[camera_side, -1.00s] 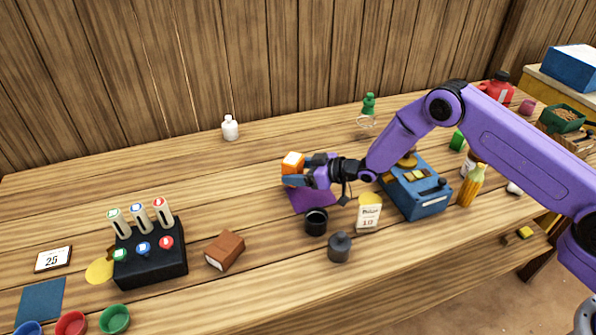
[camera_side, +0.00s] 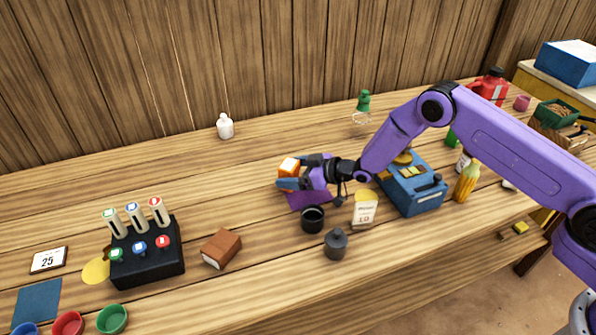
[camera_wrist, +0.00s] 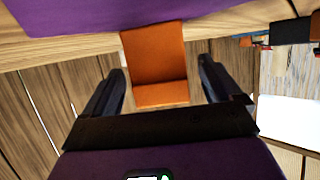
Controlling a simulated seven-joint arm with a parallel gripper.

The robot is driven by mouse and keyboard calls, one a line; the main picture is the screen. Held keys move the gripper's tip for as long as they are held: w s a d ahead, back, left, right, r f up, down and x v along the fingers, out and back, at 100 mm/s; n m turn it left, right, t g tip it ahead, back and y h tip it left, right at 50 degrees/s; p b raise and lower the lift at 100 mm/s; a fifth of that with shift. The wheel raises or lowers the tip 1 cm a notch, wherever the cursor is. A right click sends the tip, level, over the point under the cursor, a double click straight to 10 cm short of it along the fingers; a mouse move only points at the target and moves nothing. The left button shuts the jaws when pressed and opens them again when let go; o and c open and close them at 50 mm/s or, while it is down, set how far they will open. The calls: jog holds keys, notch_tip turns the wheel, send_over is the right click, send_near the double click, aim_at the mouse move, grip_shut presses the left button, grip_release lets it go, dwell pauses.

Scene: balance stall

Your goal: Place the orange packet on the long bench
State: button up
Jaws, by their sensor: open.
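The orange packet (camera_side: 289,166) is at the middle of the long bench (camera_side: 255,245), at the edge of a flat purple mat (camera_side: 310,202). My gripper (camera_side: 291,181) is right at the packet, and its fingers partly hide it in the side view. In the wrist view the orange packet (camera_wrist: 158,65) lies between the two dark fingers of my gripper (camera_wrist: 168,85), with a gap on each side. The jaws are open. The side view does not show clearly whether the packet's underside rests on the mat or the bench.
A black cup (camera_side: 312,219), a dark grey weight (camera_side: 336,243) and a price card (camera_side: 365,210) stand in front of my gripper. A blue scale (camera_side: 413,185) is to the right. A brown box (camera_side: 221,249) and a black rack (camera_side: 148,255) are left. The bench behind is mostly clear.

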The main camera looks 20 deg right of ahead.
jog(key=shift+r, duration=0.65)
jog(key=v, duration=1.2)
jog(key=shift+r, duration=0.1)
jog(key=s+d+r+n+g+h, duration=0.1)
jog(key=s+r+g+h, duration=0.1)
jog(key=s+r, duration=0.4)
jog(key=s+d+r+n+g+h, duration=0.1)
jog(key=s+r+g+h, duration=0.15)
jog(key=s, duration=0.55)
jog(key=s+d+r+g+h, duration=0.1)
jog(key=s+d+r, duration=0.1)
jog(key=s+d, duration=0.3)
jog(key=s+d+r+n+g+h, duration=0.1)
jog(key=s+d, duration=0.4)
jog(key=s, duration=0.7)
jog(key=s+d+r+g+h, duration=0.2)
jog(key=s+d+r+g, duration=0.1)
jog(key=s, duration=0.6)
jog(key=shift+s+d+r+n+h, duration=0.35)
jog(key=shift+d+r, duration=0.25)
jog(key=shift+d, duration=0.3)
